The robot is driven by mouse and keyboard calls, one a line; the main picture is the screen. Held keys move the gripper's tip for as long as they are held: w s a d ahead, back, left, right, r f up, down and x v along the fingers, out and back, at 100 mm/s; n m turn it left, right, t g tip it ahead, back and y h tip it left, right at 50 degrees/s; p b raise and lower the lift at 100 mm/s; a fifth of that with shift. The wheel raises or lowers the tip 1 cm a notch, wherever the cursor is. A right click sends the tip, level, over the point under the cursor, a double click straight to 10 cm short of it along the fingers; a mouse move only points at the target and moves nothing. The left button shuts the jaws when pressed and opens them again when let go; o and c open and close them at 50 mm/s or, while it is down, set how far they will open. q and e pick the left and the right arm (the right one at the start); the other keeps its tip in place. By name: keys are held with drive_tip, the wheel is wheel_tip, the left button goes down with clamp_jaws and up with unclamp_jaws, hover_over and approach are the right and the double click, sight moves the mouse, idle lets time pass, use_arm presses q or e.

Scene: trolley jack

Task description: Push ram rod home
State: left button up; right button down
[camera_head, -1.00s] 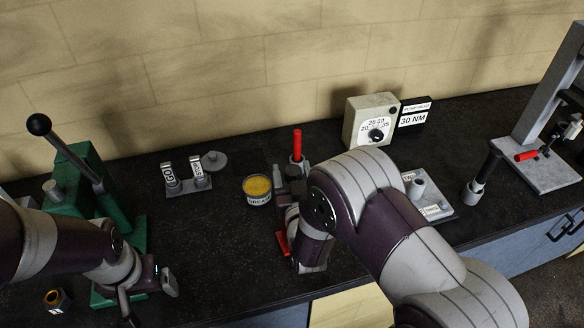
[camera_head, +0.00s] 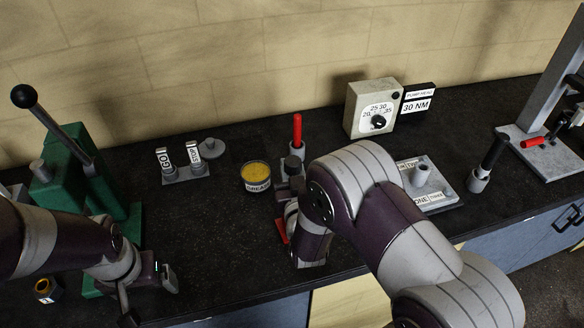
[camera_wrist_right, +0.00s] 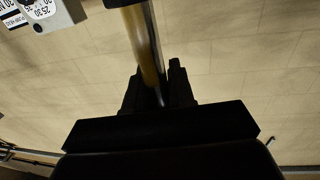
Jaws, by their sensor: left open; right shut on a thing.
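A shiny metal rod (camera_wrist_right: 148,50), which looks like the ram rod, runs up between the dark fingers of my right gripper (camera_wrist_right: 160,92) in the right wrist view. That gripper is shut on it. How deep the rod sits cannot be told. My left gripper (camera_head: 148,294) is open and empty at the lower left, in front of the green press.
The green press (camera_head: 112,190) with a black-knobbed lever stands left. A grease tin (camera_head: 257,177), GO/STOP block (camera_head: 187,176) and upright red handle (camera_head: 297,130) stand behind. A dial box (camera_head: 372,107), grey plate (camera_head: 440,187) and grey stand (camera_head: 535,150) are right. The front middle bench is clear.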

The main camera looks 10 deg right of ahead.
wheel_tip(320, 180, down, 6)
drive_tip(key=shift+r+b, duration=0.25)
drive_tip(key=shift+b, duration=0.95)
drive_tip(key=shift+r, duration=0.25)
drive_tip(key=c, duration=0.8)
unclamp_jaws()
drive_tip(key=shift+r, duration=0.1)
use_arm(q)
wheel_tip(320, 180, down, 4)
drive_tip(key=shift+f, duration=0.1)
use_arm(e)
drive_tip(key=shift+o, duration=0.5)
use_arm(q)
drive_tip(key=shift+w, duration=0.1)
use_arm(e)
drive_tip(key=shift+s, duration=0.1)
use_arm(q)
wheel_tip(320, 180, down, 3)
drive_tip(key=shift+r+b, duration=0.1)
drive_tip(key=shift+b, duration=1.1)
use_arm(e)
drive_tip(key=s+a, duration=0.1)
drive_tip(key=s, duration=1.1)
drive_tip(key=shift+s, duration=0.25)
drive_tip(key=shift+a, duration=0.1)
